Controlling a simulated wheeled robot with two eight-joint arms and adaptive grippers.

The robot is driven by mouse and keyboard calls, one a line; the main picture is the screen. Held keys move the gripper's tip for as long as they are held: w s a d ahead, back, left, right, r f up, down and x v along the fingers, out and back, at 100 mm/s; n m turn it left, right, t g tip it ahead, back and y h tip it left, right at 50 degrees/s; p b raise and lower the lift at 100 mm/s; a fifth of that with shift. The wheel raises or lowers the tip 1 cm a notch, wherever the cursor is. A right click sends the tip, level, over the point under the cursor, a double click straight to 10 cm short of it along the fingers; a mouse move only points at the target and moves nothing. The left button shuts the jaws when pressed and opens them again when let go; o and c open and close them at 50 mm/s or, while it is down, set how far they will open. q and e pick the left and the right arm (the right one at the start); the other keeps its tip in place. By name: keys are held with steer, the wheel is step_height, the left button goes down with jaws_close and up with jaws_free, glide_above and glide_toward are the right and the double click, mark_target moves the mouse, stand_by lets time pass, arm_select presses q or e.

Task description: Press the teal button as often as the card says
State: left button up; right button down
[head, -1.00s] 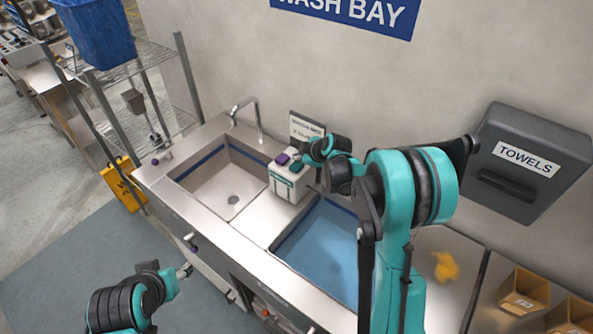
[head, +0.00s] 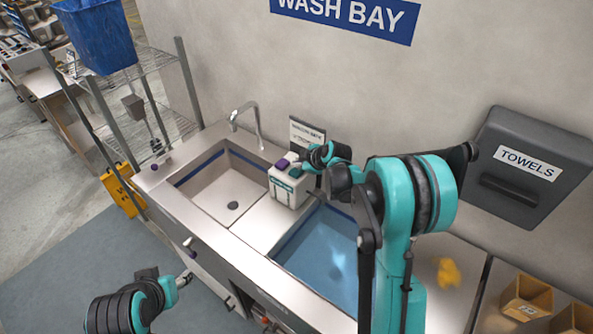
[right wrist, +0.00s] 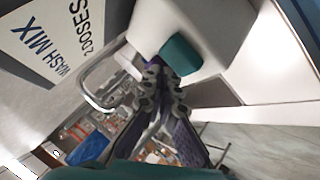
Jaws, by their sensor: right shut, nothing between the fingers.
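The white dispenser (head: 286,190) stands on the counter between the two basins, with a purple button (head: 281,164) and a teal button (head: 295,172) on top. In the right wrist view the teal button (right wrist: 182,56) is close by my right gripper (right wrist: 158,68). The gripper is shut and empty, its fingertips at the button's edge; I cannot tell whether they touch it. The card (head: 306,131) behind the dispenser also shows in the right wrist view (right wrist: 45,38) and reads "WASH MIX 2 DOSES". My left gripper (head: 184,279) is low at the left, away from the counter, too small to read.
A steel sink (head: 226,188) with a tap (head: 246,118) lies left of the dispenser, a blue-floored basin (head: 318,245) right of it. A towel box (head: 525,168) hangs on the wall. A yellow cloth (head: 448,272) lies on the counter at right.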

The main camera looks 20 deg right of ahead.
mark_target(298, 171)
steer(key=shift+f, duration=0.15)
stand_by(0.4)
steer(key=shift+f+b, duration=0.3)
steer(key=shift+b, duration=0.15)
steer(key=shift+f+b, duration=0.55)
steer(key=shift+b, duration=0.05)
stand_by(0.6)
steer(key=shift+r, duration=0.1)
steer(key=shift+r+p, duration=0.6)
steer(key=shift+r, duration=0.3)
steer(key=shift+r+p, duration=1.55)
steer(key=shift+r, duration=1)
